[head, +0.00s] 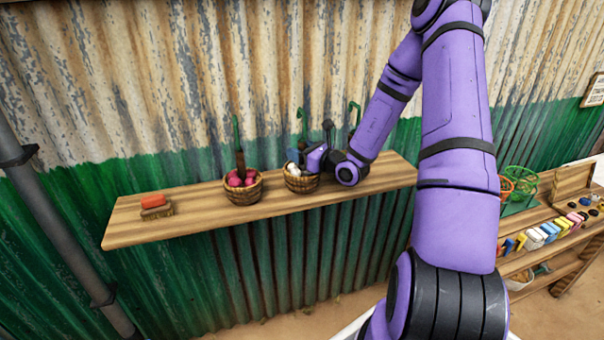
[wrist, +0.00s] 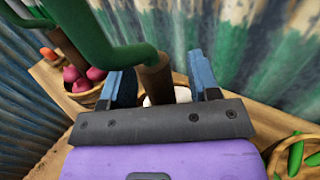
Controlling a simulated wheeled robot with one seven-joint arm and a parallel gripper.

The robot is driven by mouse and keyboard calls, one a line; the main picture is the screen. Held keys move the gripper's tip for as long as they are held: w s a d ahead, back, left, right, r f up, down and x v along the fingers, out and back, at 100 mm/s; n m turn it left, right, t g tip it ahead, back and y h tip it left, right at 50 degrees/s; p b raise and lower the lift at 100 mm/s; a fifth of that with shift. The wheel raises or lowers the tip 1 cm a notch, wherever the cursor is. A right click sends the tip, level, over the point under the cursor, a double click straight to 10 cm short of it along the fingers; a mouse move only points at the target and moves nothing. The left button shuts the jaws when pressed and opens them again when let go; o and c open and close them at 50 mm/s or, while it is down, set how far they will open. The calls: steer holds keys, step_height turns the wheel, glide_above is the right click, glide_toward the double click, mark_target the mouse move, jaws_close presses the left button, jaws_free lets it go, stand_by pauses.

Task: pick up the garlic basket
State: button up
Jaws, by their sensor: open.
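The garlic basket (head: 301,184) is a woven basket with white bulbs, standing on the wooden shelf between two other baskets. In the wrist view, white garlic (wrist: 182,95) shows partly behind my gripper. An upright brown handle (wrist: 153,82) with a green bent top (wrist: 92,35) rises there. My gripper (head: 299,156) is just above the garlic basket in the head view. In the wrist view, my gripper (wrist: 163,78) has its blue fingers apart, one on each side of the brown handle. I cannot tell whether either finger touches it. Most of the basket is hidden in the wrist view.
A basket of red-pink bulbs (head: 242,190) stands to the left, with its own upright handle. A basket of green vegetables (wrist: 293,160) is to the right in the wrist view. An orange-topped block (head: 155,205) lies on the shelf (head: 205,205). A corrugated wall (head: 150,90) stands behind.

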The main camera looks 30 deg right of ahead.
steer(key=shift+w+a, duration=0.15)
steer(key=shift+w, duration=0.35)
jaws_close()
steer(key=shift+r, duration=0.15)
